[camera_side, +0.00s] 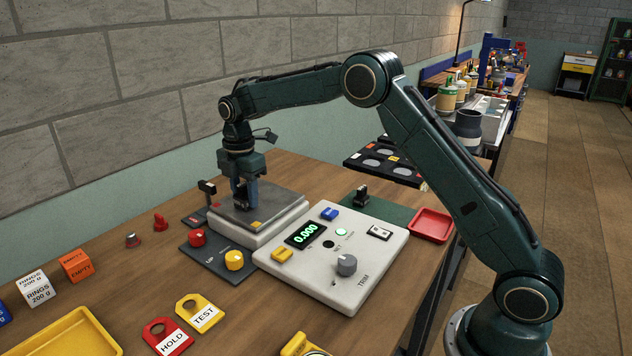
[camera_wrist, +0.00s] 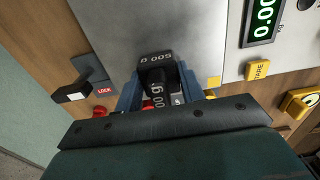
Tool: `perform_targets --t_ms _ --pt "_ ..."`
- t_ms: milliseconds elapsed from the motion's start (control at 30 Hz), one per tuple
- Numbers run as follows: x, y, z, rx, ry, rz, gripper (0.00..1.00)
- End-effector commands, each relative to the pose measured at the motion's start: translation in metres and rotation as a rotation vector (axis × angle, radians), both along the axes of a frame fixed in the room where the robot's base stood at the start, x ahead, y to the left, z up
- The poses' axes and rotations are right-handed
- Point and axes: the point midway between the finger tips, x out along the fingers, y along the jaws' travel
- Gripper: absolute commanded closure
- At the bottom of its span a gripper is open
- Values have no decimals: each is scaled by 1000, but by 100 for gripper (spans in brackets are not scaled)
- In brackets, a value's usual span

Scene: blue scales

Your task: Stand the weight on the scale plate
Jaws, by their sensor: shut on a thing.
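The weight (camera_wrist: 155,63) is a black block marked 500 g. In the wrist view it sits between the two blue fingers of my gripper (camera_wrist: 158,92), which is shut on it. In the side view my gripper (camera_side: 244,200) points down over the scale plate (camera_side: 275,200), and its fingers mostly hide the weight. The plate is a grey square on a pale base, and it also shows in the wrist view (camera_wrist: 150,25). The green display (camera_side: 306,234) reads 0.000. Whether the weight touches the plate I cannot tell.
A lock lever (camera_side: 206,188) stands at the plate's left corner. The control panel (camera_side: 375,265) with knob and buttons lies to its right. A black object (camera_side: 362,196) stands on the green mat (camera_side: 392,213), near a red tray (camera_side: 431,225). Red and yellow tags lie in front.

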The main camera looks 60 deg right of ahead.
Motion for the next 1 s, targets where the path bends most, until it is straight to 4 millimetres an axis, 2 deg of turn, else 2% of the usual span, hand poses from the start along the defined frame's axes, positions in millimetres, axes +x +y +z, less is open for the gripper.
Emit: perform_targets --t_ms 33,67,133,167,467,667,867,1000 --pt "0 0 0 0 -2 0 100" --pt "0 0 -1 0 1 0 55" --pt "0 0 -1 0 1 0 41" --pt "0 0 -1 0 1 0 39" --pt "0 0 0 0 0 0 39" --pt "0 0 7 0 -1 0 39" --pt "0 0 29 0 -3 0 39" --pt "0 0 51 0 -3 0 39"
